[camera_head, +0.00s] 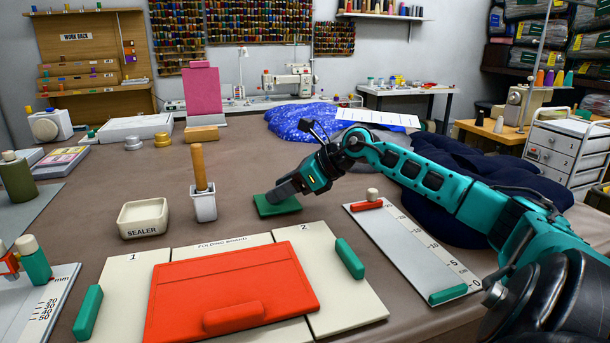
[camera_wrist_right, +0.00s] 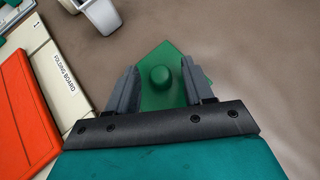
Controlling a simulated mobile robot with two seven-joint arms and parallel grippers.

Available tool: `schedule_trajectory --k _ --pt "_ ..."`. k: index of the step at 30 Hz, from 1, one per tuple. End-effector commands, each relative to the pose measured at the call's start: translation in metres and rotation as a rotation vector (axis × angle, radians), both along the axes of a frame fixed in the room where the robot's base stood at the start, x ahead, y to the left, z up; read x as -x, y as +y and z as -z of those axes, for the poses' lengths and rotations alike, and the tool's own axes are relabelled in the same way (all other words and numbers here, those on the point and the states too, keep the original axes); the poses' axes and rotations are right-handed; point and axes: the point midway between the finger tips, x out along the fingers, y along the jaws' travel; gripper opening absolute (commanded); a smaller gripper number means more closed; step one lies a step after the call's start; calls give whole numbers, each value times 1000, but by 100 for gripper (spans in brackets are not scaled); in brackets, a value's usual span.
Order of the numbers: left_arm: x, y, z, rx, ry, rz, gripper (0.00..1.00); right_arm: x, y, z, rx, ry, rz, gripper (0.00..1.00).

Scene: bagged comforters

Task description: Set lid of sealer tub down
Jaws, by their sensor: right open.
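The green square lid (camera_head: 278,207) lies flat on the table, right of the sealer tub, and its round green knob shows in the right wrist view (camera_wrist_right: 160,76). My right gripper (camera_head: 280,193) is right over the lid. In the right wrist view its two grey fingers (camera_wrist_right: 159,68) stand apart on either side of the knob, with gaps between. The cream sealer tub (camera_head: 143,219), labelled SEALER, stands uncovered to the left. In the head view the fingers hide the knob. My left gripper is not in view.
A white holder with a wooden-handled tool (camera_head: 204,205) stands between tub and lid. The folding board (camera_head: 118,283) with a red panel (camera_head: 232,290) lies in front. A ruled board (camera_head: 405,250) lies right, below my arm. Blue bags (camera_head: 290,122) lie behind; the table left of them has free room.

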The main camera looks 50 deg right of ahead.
Motion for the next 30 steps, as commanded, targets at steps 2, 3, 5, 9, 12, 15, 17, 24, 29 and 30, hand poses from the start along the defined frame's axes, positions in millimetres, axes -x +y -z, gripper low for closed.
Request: schedule_trajectory --k 2,3,5,9,12,15,17,24,29,30 --pt "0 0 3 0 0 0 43 5 -4 0 2 3 2 52" --pt "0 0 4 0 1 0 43 8 -6 -2 2 4 4 52" --pt "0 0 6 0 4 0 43 12 -8 -5 3 4 3 52" --pt "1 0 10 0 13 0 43 21 -10 -14 5 4 -3 52" --pt "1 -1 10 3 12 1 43 27 -13 -17 -1 5 -1 52" --pt "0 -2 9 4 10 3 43 33 -16 -22 -1 4 -1 52" --pt "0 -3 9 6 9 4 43 36 -18 -24 -1 5 -1 52" --pt "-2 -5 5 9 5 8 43 55 -27 -43 -4 -3 -3 52" --pt "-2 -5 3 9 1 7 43 70 -36 -54 0 -1 -1 52" --pt "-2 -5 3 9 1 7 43 73 -37 -57 -1 -2 -1 52"
